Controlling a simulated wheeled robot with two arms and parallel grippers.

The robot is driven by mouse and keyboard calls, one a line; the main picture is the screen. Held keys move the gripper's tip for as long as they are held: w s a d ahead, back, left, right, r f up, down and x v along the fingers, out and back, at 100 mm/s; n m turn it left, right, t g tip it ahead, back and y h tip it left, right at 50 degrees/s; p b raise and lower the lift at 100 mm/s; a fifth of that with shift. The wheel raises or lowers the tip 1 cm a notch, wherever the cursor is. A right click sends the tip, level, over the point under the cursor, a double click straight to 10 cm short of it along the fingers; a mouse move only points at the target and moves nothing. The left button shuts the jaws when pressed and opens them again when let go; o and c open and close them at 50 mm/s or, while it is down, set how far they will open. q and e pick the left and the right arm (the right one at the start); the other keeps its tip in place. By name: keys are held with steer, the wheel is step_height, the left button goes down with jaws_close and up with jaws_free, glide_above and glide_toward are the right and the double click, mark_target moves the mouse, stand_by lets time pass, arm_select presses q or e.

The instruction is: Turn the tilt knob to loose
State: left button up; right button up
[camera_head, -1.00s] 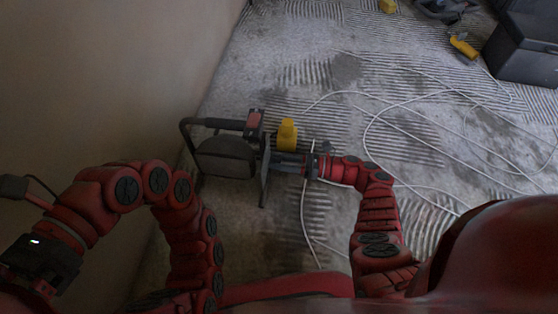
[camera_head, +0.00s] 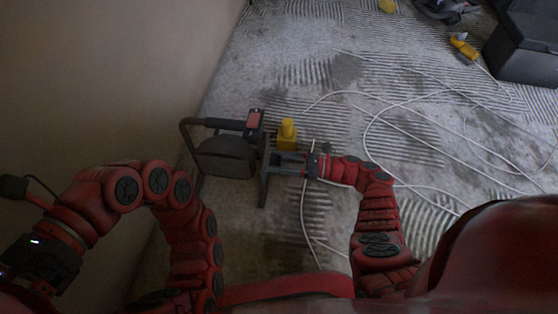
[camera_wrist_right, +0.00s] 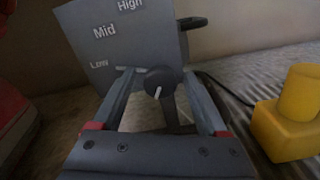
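The black tilt knob (camera_wrist_right: 163,83) with a short white pointer line shows in the right wrist view. Behind it stands a grey panel (camera_wrist_right: 120,40) marked High, Mid and Low. My right gripper (camera_wrist_right: 158,75) is open, one finger on each side of the knob; I cannot tell if either finger touches it. In the head view, my right gripper (camera_head: 275,163) reaches from the right to the side of a dark device (camera_head: 225,158) with a black handle. The knob is too small to make out there. My left arm is bent at the left; its fingers do not show.
A yellow object (camera_head: 286,135) stands close beside my right gripper, also in the right wrist view (camera_wrist_right: 290,120). A white cable (camera_head: 370,130) loops over the grooved floor. A wall (camera_head: 110,70) rises at left. A dark case (camera_head: 525,50) stands far right.

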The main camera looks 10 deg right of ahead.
steer(key=v, duration=1.2)
stand_by(0.4)
steer(key=shift+r, duration=0.1)
